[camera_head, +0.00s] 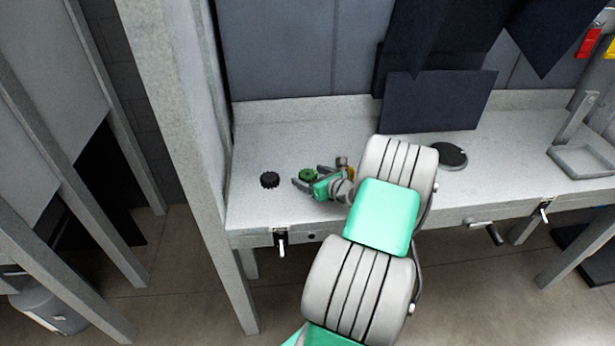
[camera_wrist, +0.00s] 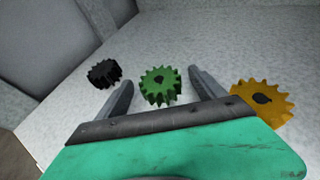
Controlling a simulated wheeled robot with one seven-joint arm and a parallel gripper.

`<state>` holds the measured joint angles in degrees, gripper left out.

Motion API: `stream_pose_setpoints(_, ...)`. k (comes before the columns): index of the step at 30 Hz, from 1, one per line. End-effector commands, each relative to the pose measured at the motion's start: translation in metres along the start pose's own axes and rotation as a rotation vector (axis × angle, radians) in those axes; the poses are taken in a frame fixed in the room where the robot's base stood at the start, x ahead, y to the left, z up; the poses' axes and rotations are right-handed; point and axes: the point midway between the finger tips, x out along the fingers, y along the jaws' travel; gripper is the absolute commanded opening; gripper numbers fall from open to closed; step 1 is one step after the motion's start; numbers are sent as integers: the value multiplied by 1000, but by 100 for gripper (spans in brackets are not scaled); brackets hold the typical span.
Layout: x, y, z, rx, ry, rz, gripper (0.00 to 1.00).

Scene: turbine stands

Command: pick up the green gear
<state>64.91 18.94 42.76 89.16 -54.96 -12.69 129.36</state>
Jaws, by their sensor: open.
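The green gear (camera_head: 308,174) lies on the grey workbench in the head view. In the wrist view the green gear (camera_wrist: 160,87) lies flat, with a dark hole in its middle, between and slightly beyond the two fingers. My gripper (camera_head: 301,176) is open, and its fingers point at the gear from the right in the head view. In the wrist view my gripper (camera_wrist: 160,85) has one finger on each side of the gear, with visible gaps. Nothing is held. The gear is mostly in plain view in the wrist view.
A black gear (camera_wrist: 104,73) lies left of the green one, also in the head view (camera_head: 270,180). An orange gear (camera_wrist: 262,103) lies close to the right finger. A dark round disc (camera_head: 449,155) and a grey tray (camera_head: 583,162) are farther right on the bench (camera_head: 262,136).

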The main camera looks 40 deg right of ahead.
Motion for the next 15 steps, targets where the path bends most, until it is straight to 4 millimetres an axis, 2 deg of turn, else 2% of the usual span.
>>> stream_pose_setpoints(3,0,0,0,-1,0,0,77)
stream_pose_setpoints(15,0,1,0,-2,0,1,45)
